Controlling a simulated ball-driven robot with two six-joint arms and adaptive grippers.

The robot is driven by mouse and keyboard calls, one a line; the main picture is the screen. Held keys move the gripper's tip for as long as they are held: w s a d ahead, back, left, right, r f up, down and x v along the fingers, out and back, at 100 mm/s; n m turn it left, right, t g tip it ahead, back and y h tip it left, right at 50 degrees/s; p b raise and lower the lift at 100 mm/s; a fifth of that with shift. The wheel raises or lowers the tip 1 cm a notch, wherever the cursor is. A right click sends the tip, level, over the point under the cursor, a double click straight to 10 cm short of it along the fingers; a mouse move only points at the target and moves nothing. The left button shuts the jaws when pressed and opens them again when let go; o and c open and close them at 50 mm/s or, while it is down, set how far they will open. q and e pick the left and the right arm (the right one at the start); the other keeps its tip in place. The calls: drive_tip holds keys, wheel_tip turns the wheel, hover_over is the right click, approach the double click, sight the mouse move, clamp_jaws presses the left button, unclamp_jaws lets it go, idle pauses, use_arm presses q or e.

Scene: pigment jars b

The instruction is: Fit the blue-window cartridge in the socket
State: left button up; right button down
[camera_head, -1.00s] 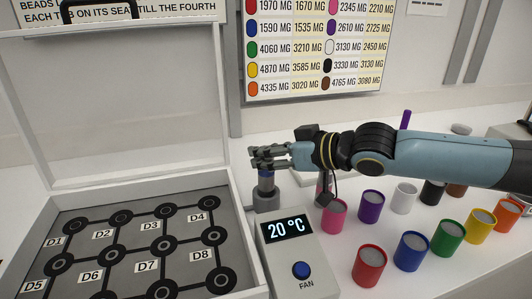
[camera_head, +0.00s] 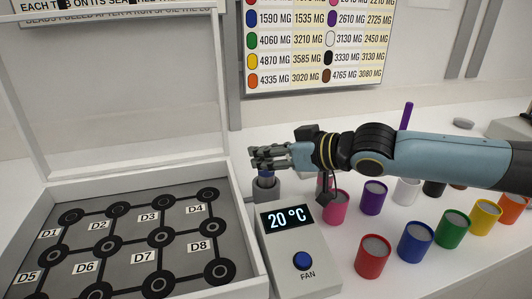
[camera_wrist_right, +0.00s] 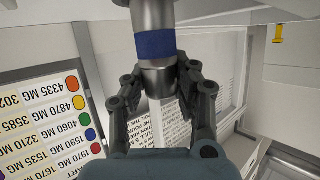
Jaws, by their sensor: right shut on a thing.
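The blue-window cartridge (camera_wrist_right: 157,76) is a grey upright cylinder with a blue band, large in the right wrist view; its blue band also shows in the head view (camera_head: 267,173). My right gripper (camera_head: 262,158) is shut on its upper part, and its fingers (camera_wrist_right: 160,88) flank it in the wrist view. The socket (camera_head: 266,189) is a grey round holder directly below the gripper, beside the fan box. The cartridge's lower end is at the socket's mouth; how deep it sits is hard to tell. My left gripper is not in view.
A fan box (camera_head: 300,245) reading 20 °C stands just in front of the socket. An open-lidded case (camera_head: 258,268) with a marked grid lies left. Several coloured jars, including a pink one (camera_head: 336,209) and a red one (camera_head: 373,258), stand right, under and before my right arm.

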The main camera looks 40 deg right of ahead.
drive_tip(key=shift+f+b, duration=0.7)
drive_tip(key=shift+f, duration=0.15)
drive_tip(key=c, duration=1)
unclamp_jaws()
drive_tip(key=shift+r, duration=0.1)
